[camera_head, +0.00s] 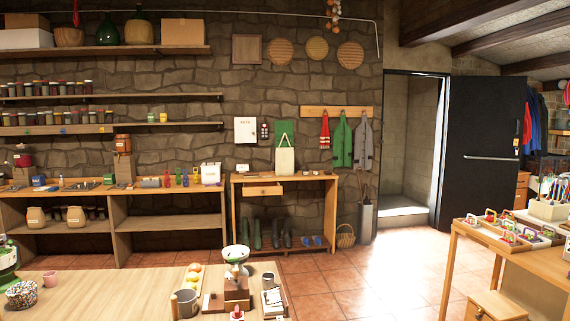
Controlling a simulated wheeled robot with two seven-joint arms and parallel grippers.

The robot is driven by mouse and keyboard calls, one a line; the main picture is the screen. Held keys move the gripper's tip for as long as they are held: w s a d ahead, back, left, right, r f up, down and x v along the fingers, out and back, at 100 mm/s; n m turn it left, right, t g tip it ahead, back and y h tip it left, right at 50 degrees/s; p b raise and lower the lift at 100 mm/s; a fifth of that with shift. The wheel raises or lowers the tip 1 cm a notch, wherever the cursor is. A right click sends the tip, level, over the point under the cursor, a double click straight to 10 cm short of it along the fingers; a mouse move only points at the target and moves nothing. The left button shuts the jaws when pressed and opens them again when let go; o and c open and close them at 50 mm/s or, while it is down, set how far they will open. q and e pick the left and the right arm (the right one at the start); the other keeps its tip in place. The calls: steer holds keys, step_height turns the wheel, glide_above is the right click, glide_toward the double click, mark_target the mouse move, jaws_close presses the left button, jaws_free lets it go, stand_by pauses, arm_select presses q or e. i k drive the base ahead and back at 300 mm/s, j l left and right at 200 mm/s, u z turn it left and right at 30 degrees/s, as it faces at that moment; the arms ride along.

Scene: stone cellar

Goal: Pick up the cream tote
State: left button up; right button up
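The cream tote (285,161) is upright with its handle loop on top, at the back edge of a small wooden table (242,178) by the stone wall. Its bottom meets the tabletop; I cannot tell whether it stands there or hangs just behind. A green item (284,128) shows behind its handles. Neither of my grippers is in view.
A wooden worktop (120,287) with a scale (236,258), mug and fruit fills the near left. A table with small baskets (508,238) stands at right. Tiled floor (345,275) lies clear between. Boots stand under the small table; a wicker basket (345,237) is beside it.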

mark_target(284, 156)
steer(key=i+l+z, duration=0.35)
steer(key=l, duration=0.25)
steer(key=i+l+z, duration=0.35)
steer(key=i+l, duration=0.3)
steer(key=i, duration=0.35)
steer(key=i+l+z, duration=0.1)
steer(key=i, duration=0.4)
steer(key=i+u, duration=0.35)
steer(key=i, duration=0.25)
steer(key=i+l+u, duration=0.1)
steer(key=i+u, duration=0.25)
steer(key=i, duration=1.7)
steer(key=i+u, duration=0.25)
steer(key=i, duration=0.45)
steer(key=i+l+u, duration=0.15)
steer(key=i+u, duration=0.15)
steer(key=i, duration=0.45)
steer(key=i+u, duration=0.25)
steer(key=i, duration=0.3)
steer(key=i+u, duration=0.3)
steer(key=i, duration=0.25)
steer(key=i+l+u, duration=0.25)
steer(key=i, duration=0.25)
